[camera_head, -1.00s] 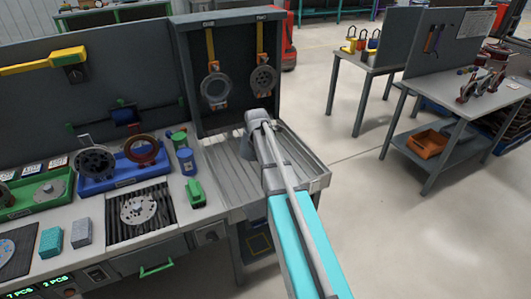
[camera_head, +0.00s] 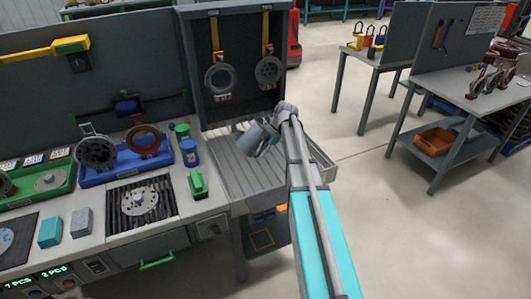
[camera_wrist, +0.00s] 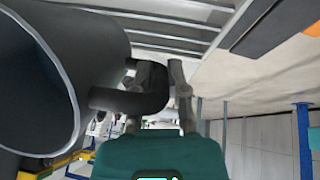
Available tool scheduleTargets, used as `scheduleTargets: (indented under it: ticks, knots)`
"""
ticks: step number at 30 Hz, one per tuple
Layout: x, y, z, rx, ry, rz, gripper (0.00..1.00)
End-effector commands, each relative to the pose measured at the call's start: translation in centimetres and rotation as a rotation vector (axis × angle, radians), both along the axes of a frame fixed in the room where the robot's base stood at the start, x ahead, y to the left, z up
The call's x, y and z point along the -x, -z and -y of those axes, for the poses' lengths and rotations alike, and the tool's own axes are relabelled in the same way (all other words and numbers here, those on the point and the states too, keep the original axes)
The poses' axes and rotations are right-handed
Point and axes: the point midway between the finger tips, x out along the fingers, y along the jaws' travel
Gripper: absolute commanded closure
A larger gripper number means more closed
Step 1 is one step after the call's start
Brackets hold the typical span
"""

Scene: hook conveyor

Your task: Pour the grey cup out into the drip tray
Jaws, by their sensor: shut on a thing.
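The grey cup (camera_head: 251,140) is tilted above the ribbed metal drip tray (camera_head: 232,178) in the head view. In the wrist view the cup (camera_wrist: 95,50) fills the left side, with its rim towards the camera. My gripper (camera_head: 271,132) is at the cup's right side. In the wrist view my gripper (camera_wrist: 163,82) is shut on the cup's dark handle. The tray's slats show at the top of the wrist view. The cup's inside is only partly visible, and I cannot see any contents or flow.
A dark cabinet (camera_head: 232,22) with two hanging discs stands behind the tray. A blue canister (camera_head: 188,153), a green canister (camera_head: 182,131) and a green block (camera_head: 198,184) stand left of the tray. Open floor (camera_head: 350,190) lies to the right.

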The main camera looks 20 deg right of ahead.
Motion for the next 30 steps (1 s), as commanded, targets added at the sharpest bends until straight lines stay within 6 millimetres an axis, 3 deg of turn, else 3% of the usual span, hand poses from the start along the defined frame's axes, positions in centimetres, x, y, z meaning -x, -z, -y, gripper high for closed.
scheduleTargets:
  ticks: [30]
  knots:
    - [-0.06, 0.56, 0.68, -0.406, 0.001, -0.013, 1.0]
